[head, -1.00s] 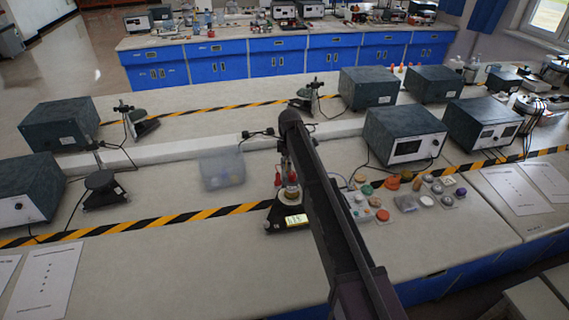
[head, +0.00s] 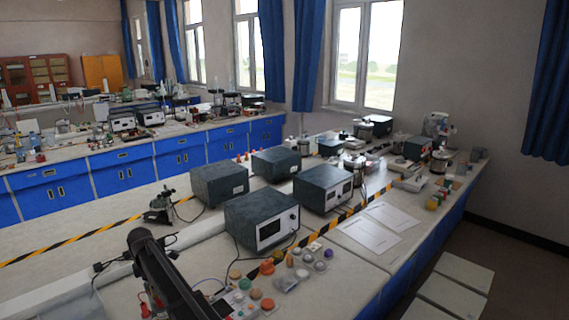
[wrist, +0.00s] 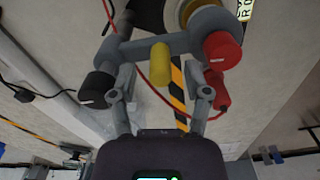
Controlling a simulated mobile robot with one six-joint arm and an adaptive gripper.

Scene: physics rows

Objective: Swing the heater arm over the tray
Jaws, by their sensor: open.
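In the wrist view, my gripper (wrist: 164,92) is open, with its two grey fingers apart. Ahead of it is a grey device with a crossbar (wrist: 145,47), a yellow cylinder (wrist: 161,64), a red knob (wrist: 222,50) and a black knob (wrist: 98,88). A brass-coloured round part (wrist: 188,12) shows behind it at the top edge. Nothing is clearly held; contact with the device cannot be told. In the head view, my dark arm hides the gripper and most of the device; small red parts (head: 144,309) show beside it. I cannot tell which part is the heater arm or the tray.
Red cable (wrist: 150,85) runs close to the gripper. In the head view, dark instrument boxes (head: 262,218) stand behind my arm, and several coloured round pieces (head: 267,267) lie to its right. Paper sheets (head: 370,238) lie farther right. Striped tape (head: 105,225) crosses the bench.

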